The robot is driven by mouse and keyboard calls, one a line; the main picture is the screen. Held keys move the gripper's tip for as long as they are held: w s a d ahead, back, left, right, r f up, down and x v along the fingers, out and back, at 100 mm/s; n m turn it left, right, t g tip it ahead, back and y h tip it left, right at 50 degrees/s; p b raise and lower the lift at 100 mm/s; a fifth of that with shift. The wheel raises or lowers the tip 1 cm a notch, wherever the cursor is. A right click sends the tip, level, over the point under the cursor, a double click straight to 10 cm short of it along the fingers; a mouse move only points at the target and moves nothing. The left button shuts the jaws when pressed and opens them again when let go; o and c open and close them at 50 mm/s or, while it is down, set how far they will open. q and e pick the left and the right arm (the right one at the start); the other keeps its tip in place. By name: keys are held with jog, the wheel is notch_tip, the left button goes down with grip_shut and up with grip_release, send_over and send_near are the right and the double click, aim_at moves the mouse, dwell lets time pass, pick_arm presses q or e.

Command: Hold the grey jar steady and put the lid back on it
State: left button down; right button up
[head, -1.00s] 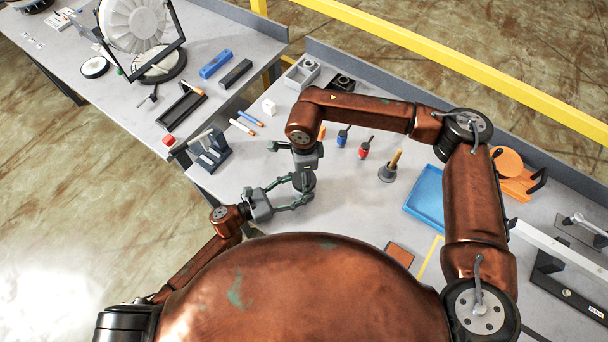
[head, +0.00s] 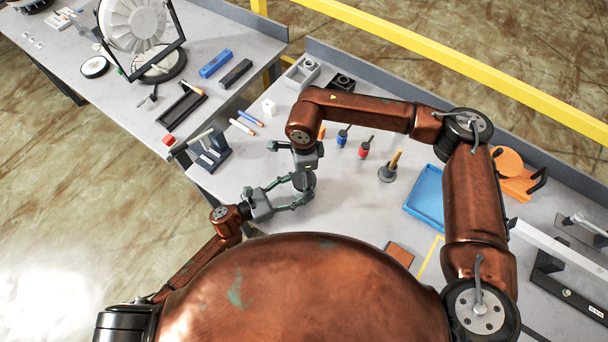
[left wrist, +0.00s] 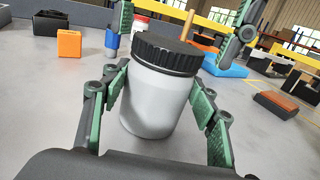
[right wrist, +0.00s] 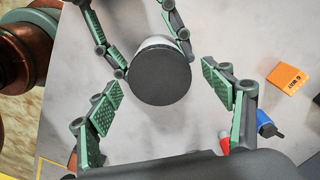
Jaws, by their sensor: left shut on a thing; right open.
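The grey jar (left wrist: 155,98) stands upright on the table, with its ribbed black lid (left wrist: 168,54) seated on its top. My left gripper (left wrist: 158,92) is shut around the jar's body, one green-padded finger on each side. In the right wrist view the lid's round top (right wrist: 160,78) hides most of the jar, whose pale side (right wrist: 154,42) shows at the upper edge. My right gripper (right wrist: 163,88) is open above the lid, its fingers apart from the lid on both sides. In the head view the right wrist partly hides the jar and lid.
Blue (head: 342,137) and red (head: 364,148) small tools, a grey holder with a wooden handle (head: 388,172) and a blue tray (head: 426,198) stand to the right. An orange box (left wrist: 69,43) is near the jar. A dark-blue rack (head: 209,155) stands left.

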notch_tip(320, 180, up, 12)
dwell(0.6)
pick_arm(q)
jog(key=c, duration=0.7)
grip_release()
jog(key=shift+a, duration=0.1)
jog(key=v, duration=1.2)
